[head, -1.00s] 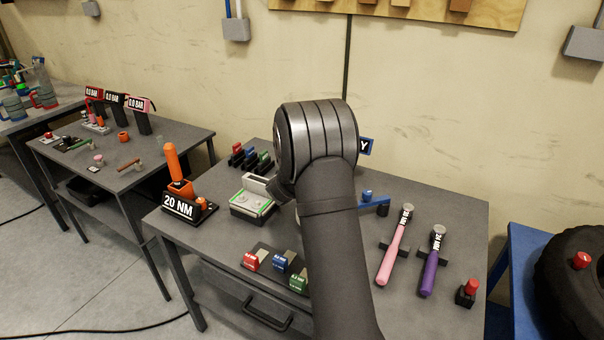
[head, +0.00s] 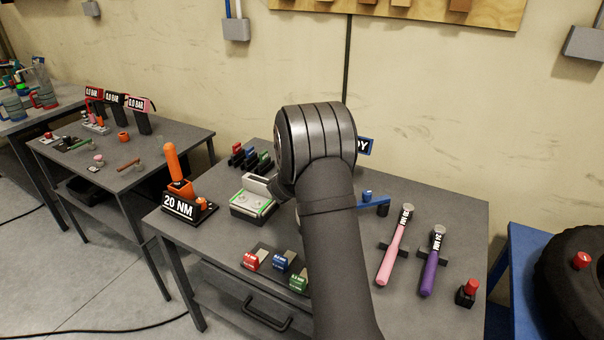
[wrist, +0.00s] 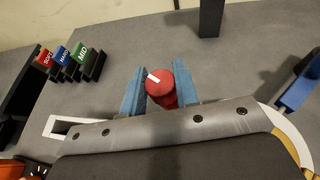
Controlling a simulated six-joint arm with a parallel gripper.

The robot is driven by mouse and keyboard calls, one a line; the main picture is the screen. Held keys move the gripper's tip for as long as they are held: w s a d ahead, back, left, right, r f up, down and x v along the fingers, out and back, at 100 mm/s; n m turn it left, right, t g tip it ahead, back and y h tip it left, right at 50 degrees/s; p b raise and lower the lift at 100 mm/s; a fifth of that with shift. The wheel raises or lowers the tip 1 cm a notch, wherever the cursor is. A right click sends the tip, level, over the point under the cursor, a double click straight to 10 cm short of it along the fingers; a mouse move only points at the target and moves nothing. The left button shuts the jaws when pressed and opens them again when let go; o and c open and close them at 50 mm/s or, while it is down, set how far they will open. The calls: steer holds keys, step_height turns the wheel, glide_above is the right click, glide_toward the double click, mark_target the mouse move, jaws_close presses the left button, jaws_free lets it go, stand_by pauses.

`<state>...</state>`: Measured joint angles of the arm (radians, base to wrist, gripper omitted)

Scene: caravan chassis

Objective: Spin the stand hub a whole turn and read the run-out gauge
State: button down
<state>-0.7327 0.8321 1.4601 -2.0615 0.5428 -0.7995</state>
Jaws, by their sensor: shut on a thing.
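In the wrist view my gripper (wrist: 160,84) is shut on a red knob (wrist: 168,86) with a white mark on its top; I take this for the stand hub's handle. One blue finger lies on each side of it. A white curved edge (wrist: 292,130) shows at the right, mostly hidden by my gripper's body. In the head view my arm hides my gripper, the knob and most of the stand. I cannot make out a gauge dial or a reading.
The grey bench (head: 335,230) holds an orange tool on a "20 NM" stand (head: 183,207), a green-edged device (head: 252,203), pink (head: 394,250) and purple (head: 433,265) wrenches and several coloured blocks. A blue bar (head: 372,208) lies close right of my arm. A tyre (head: 575,270) stands right.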

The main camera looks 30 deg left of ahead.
steer(key=w+d+m+g+h, duration=0.2)
steer(key=w+d+m+h, duration=0.3)
steer(key=d+m+h, duration=0.35)
steer(key=shift+s+d+m+g+h, duration=0.5)
steer(key=shift+d+m+g+h, duration=0.9)
steer(key=shift+m+g, duration=0.55)
steer(key=shift+s+d+m+g+h, duration=0.55)
steer(key=shift+d+m+g+h, duration=0.85)
steer(key=shift+m+g, duration=0.5)
steer(key=shift+s+d+m+g+h, duration=0.5)
steer(key=shift+d+m+g+h, duration=0.65)
steer(key=shift+d+m+g, duration=0.75)
steer(key=shift+a+m, duration=0.3)
steer(key=shift+a, duration=0.05)
steer(key=c, duration=1.1)
jaws_free()
steer(key=shift+a, duration=0.1)
